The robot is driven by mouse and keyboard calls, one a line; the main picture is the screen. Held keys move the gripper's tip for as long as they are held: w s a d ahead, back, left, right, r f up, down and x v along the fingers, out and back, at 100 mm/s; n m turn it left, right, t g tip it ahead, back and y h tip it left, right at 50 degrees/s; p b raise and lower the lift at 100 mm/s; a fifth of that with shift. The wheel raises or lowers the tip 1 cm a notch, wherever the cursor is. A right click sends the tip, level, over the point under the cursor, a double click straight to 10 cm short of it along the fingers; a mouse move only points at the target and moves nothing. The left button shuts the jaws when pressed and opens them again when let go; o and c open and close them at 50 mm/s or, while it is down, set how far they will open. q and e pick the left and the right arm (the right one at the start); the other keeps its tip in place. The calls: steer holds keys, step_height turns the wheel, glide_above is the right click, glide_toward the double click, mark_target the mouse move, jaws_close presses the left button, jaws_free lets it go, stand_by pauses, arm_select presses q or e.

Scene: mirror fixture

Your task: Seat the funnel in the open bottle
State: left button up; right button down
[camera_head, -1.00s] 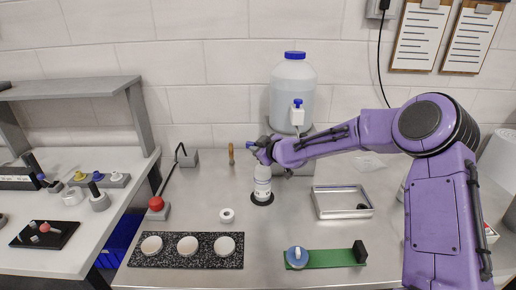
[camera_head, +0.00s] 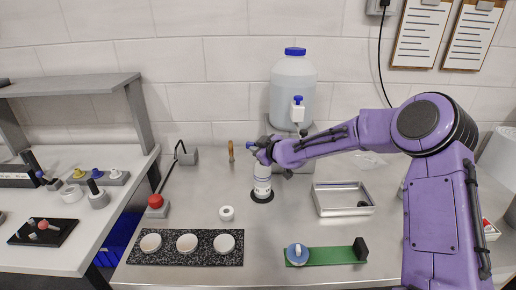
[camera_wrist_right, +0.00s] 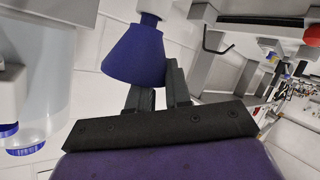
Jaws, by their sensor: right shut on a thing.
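The open bottle (camera_head: 262,184) is white with a printed label. It stands upright on a black round base (camera_head: 262,197) in the middle of the steel bench. My right gripper (camera_head: 262,151) is just above it and hides its mouth. In the wrist view that gripper (camera_wrist_right: 160,88) is shut on the dark blue funnel (camera_wrist_right: 135,55), with its wide end toward my fingers. The funnel's narrow end meets a pale neck-like part (camera_wrist_right: 151,10). I cannot tell how far the spout is inside the bottle. My left gripper is out of view.
A large jug (camera_head: 293,90) with a blue cap and tap stands behind the bottle. A metal tray (camera_head: 317,207) is to the right, and a green board (camera_head: 330,256) in front. A small white ring (camera_head: 226,213) lies left of the bottle.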

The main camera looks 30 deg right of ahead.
steer(key=shift+f+b, duration=0.35)
steer(key=shift+f, duration=0.2)
steer(key=c, duration=1)
jaws_free()
steer(key=shift+s+r, duration=0.1)
steer(key=shift+s+r, duration=0.1)
steer(key=shift+s, duration=0.2)
steer(key=v, duration=0.9)
steer(key=shift+s+r+p, duration=0.15)
steer(key=shift+s+p, duration=0.2)
